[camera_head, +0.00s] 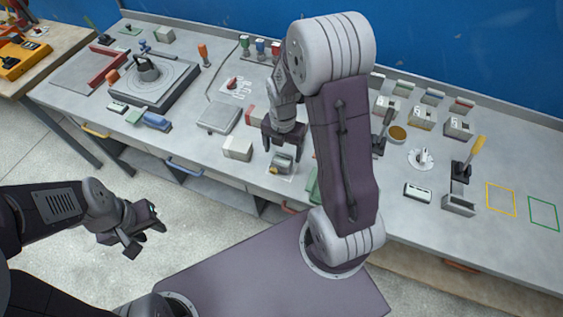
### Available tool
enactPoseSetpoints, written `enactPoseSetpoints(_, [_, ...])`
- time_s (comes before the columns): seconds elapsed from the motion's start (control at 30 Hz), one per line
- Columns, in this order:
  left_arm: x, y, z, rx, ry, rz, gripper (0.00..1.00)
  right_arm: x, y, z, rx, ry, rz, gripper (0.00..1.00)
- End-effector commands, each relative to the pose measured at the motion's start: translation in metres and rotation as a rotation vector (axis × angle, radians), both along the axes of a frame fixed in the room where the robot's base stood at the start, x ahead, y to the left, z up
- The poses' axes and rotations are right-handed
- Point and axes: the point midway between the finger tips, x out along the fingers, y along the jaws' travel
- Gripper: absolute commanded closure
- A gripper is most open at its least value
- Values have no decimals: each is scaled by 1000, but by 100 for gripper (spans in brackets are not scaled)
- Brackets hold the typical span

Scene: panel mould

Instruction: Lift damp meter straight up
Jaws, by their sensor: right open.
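My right gripper (284,150) is open over the front part of the bench. A small grey-green device with a yellowish part (281,164) sits on a pale patch just below its fingertips; it may be the damp meter, but its details are too small to be sure. I cannot tell whether the fingers touch it. A small white device with a dark face (418,191) lies further right and also looks like a hand meter. My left gripper (146,238) hangs empty over the floor in front of the bench, its fingers apart.
A cream block (238,148) and a grey flat plate (219,118) stand left of the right gripper. A turntable-like fixture (150,82) is at the left. Yellow (501,199) and green (544,213) outlines mark bare bench at the right. My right arm hides the bench's middle.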

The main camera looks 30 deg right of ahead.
Motion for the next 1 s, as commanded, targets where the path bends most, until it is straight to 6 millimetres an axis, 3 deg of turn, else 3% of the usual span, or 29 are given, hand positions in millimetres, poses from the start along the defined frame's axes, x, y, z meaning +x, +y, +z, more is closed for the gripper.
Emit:
enactPoseSetpoints(0.17, [0, 0, 1, 0, 0, 0, 64, -1, 1, -8, 0, 1, 1, 18])
enactPoseSetpoints(0.4, [0, 0, 2, 0, 0, 0, 64, -5, 5, -49, 0, 3, 1, 18])
enactPoseSetpoints(0.67, [0, 0, 2, 0, 0, 0, 64, -4, 5, -55, 0, -1, 0, 18])
enactPoseSetpoints(0.7, [0, 0, 2, 0, 0, 0, 64, -4, 5, -55, 0, -1, 0, 21])
enactPoseSetpoints(1.0, [0, 0, 1, 0, 0, 0, 64, -5, 5, -54, 0, -1, 0, 100])
